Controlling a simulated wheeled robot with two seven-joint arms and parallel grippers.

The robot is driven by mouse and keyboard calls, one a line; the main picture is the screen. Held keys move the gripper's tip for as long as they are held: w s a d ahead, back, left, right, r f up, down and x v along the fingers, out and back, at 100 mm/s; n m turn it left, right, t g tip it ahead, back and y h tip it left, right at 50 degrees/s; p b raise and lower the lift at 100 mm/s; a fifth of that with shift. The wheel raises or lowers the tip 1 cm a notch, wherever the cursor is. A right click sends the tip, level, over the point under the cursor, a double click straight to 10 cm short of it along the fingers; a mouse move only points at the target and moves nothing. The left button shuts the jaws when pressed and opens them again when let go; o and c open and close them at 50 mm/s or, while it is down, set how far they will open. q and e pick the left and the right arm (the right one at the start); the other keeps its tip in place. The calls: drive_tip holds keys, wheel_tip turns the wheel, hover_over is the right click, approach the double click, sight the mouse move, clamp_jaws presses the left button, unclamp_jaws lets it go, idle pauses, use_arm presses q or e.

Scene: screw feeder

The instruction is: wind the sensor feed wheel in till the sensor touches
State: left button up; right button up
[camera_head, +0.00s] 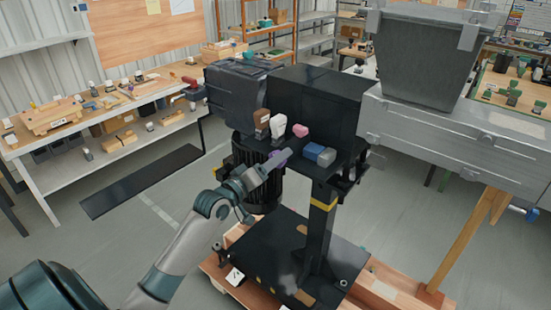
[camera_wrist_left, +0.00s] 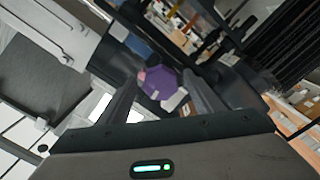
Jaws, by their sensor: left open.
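A purple faceted wheel (camera_wrist_left: 160,84) shows face-on in the left wrist view, between the two fingers of my left gripper (camera_wrist_left: 158,92). The fingers are spread, with the wheel framed in the gap; I cannot tell whether they touch it. In the head view my left gripper (camera_head: 272,163) reaches the front of the black feeder (camera_head: 318,100), and only a bit of purple (camera_head: 284,153) shows beside it. I cannot tell from the markings which part is the sensor, or whether it touches anything. My right gripper is not in view.
On the feeder's ledge sit a brown knob (camera_head: 262,121), a white knob (camera_head: 278,124), a pink knob (camera_head: 300,131) and a blue-grey block (camera_head: 319,154), close to my gripper. A grey hopper (camera_head: 420,62) stands at right.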

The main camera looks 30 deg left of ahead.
use_arm(q)
drive_tip(key=shift+w, duration=0.15)
drive_tip(key=c, duration=1.1)
drive_tip(key=shift+o, duration=0.2)
drive_tip(key=shift+m, duration=0.4)
drive_tip(key=m, duration=0.4)
drive_tip(key=shift+p, duration=0.35)
drive_tip(key=m, duration=0.5)
drive_tip(key=shift+m+p, duration=0.3)
drive_tip(key=m, duration=0.4)
drive_tip(key=shift+m, duration=0.3)
drive_tip(key=m, duration=0.5)
